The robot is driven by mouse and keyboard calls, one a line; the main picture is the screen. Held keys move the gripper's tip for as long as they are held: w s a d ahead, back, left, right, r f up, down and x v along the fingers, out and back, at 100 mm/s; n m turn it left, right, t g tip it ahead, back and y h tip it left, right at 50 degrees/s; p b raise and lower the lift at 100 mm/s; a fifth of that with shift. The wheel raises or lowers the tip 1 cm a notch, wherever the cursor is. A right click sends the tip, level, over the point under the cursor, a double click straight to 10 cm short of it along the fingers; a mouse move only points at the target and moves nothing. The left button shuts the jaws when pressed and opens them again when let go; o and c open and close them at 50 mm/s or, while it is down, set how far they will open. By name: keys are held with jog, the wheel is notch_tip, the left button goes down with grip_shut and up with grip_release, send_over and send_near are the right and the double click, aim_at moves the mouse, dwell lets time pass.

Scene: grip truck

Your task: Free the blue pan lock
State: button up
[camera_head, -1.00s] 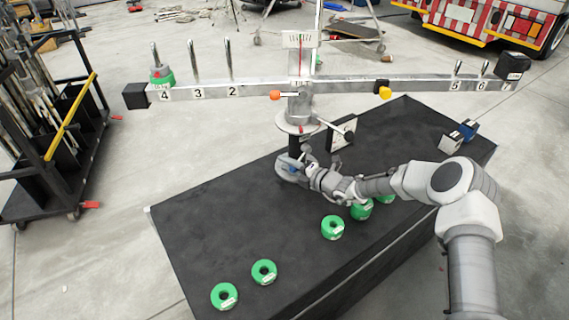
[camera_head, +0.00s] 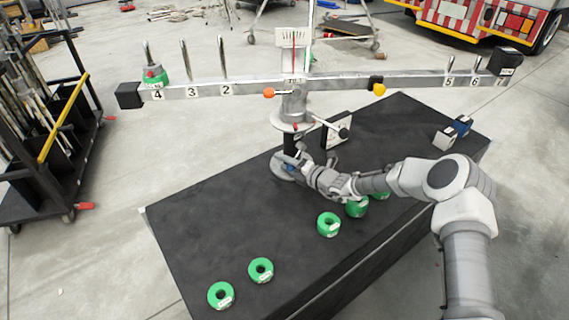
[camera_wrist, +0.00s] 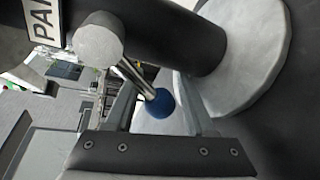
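The blue pan lock is a blue ball knob (camera_wrist: 158,105) on a short metal lever that comes out of a dark post (camera_wrist: 165,35) with a white "PAN" label. In the head view the blue knob (camera_head: 290,168) is a small spot low on the balance stand, partly hidden by my gripper (camera_head: 296,164). In the wrist view my gripper (camera_wrist: 156,108) is open, with a finger on each side of the knob. Gaps show between knob and fingers; I cannot tell if either touches it.
The post stands on a round grey base (camera_wrist: 270,60) on a black table (camera_head: 200,220). Several green weights (camera_head: 329,224) lie near its front edge. The balance beam (camera_head: 200,91) spans above, with a green weight (camera_head: 155,75) at position 4.

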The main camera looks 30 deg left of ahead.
jog(key=shift+o, duration=0.3)
jog(key=shift+s, duration=0.1)
